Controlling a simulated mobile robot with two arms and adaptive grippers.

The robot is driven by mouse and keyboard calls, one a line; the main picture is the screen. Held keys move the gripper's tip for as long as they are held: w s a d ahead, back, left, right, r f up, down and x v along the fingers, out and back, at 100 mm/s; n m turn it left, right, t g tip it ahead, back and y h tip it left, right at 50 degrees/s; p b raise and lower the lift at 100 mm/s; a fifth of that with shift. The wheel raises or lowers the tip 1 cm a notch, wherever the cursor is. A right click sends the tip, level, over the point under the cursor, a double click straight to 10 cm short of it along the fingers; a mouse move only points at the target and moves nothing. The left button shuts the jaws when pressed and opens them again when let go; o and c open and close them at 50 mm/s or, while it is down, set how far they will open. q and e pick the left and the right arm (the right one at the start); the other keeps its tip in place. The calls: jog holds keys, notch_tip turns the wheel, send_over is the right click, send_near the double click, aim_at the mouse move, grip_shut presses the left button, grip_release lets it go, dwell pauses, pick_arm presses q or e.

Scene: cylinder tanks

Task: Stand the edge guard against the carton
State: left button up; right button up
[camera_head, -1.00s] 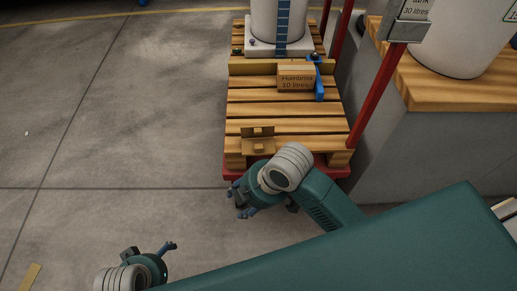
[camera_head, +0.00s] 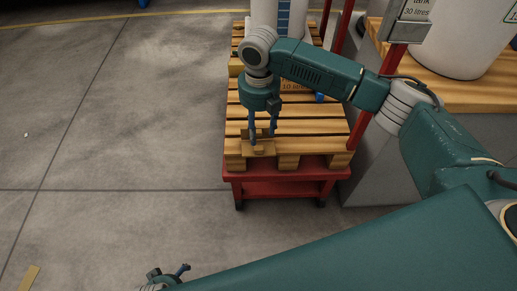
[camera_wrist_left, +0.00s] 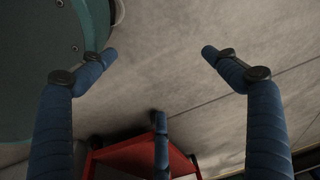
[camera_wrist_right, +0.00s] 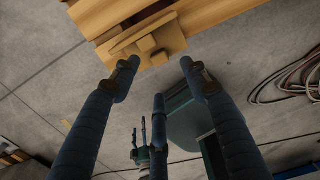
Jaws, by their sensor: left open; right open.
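The edge guard (camera_head: 258,149) is a tan angled piece with small blocks on it. It sits at the near left edge of the pallet, and shows at the top of the right wrist view (camera_wrist_right: 150,42). My right gripper (camera_head: 264,136) is open and points down over it, fingers at or just above it; contact cannot be told. My left gripper (camera_head: 170,275) is open and empty, low over the floor at the bottom of the head view, partly cut off.
The wooden pallet (camera_head: 305,125) rests on a red cart (camera_head: 290,188). A blue item (camera_head: 320,97) is beside the carton. A white tank (camera_head: 264,12) stands at the back. The left floor is open.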

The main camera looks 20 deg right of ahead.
aim_at(259, 147)
notch_tip(259, 147, down, 3)
jog(key=shift+r, duration=0.1)
notch_tip(259, 147, down, 5)
jog(key=shift+r+b, duration=0.1)
jog(key=shift+b, duration=0.55)
jog(key=shift+f, duration=0.3)
pick_arm(q)
jog(key=r, duration=0.1)
jog(key=w+r, duration=0.1)
jog(key=r, duration=0.1)
jog(key=w+r, duration=0.1)
jog(key=r, duration=0.1)
jog(key=shift+d, duration=0.1)
pick_arm(e)
grip_shut()
